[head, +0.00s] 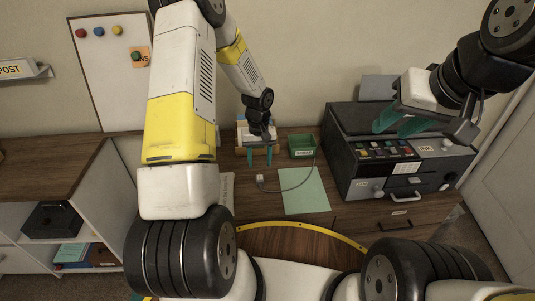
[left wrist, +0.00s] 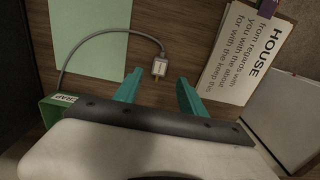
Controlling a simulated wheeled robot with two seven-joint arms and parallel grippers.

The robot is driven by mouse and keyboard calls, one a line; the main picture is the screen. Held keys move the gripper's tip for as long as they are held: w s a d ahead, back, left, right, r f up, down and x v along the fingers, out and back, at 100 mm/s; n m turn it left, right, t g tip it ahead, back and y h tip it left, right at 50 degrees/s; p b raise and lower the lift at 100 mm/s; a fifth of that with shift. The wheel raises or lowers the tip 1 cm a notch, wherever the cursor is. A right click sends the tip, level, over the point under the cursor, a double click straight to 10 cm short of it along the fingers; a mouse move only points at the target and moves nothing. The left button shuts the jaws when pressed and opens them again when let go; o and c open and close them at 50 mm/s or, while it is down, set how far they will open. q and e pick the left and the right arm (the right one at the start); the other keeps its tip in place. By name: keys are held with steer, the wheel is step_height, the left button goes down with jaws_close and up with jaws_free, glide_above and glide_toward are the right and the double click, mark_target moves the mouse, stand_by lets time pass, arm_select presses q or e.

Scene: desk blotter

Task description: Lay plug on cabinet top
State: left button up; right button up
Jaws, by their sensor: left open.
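The plug (head: 260,180), small and pale grey on a grey cable, lies on the wooden desk. In the left wrist view the plug (left wrist: 160,68) sits just beyond the fingertips, about midway between them and not gripped. My left gripper (head: 260,161) is open and empty, its teal fingers (left wrist: 158,86) pointing at the plug.
A pale green sheet (head: 304,191) lies right of the plug, under part of the cable. A green tray (head: 302,146) stands behind it. A black machine (head: 375,155) with buttons fills the desk's right. A printed HOUSE card (left wrist: 240,48) lies near the plug.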

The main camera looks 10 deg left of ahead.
arm_select(q)
steer(key=s+r+m+t, duration=0.15)
steer(key=s+r, duration=0.25)
steer(key=r, duration=0.9)
steer(key=s+r+t, duration=0.2)
steer(key=s+r, duration=0.3)
steer(key=r, duration=0.8)
steer(key=s+d+r+m+t+h, duration=0.1)
steer(key=s+r, duration=0.3)
steer(key=s, duration=0.3)
steer(key=s+d+r+m+t+h, duration=0.1)
steer(key=s+r+t, duration=0.1)
steer(key=s+r, duration=0.3)
steer(key=s, duration=0.3)
arm_select(e)
steer(key=shift+o, duration=0.4)
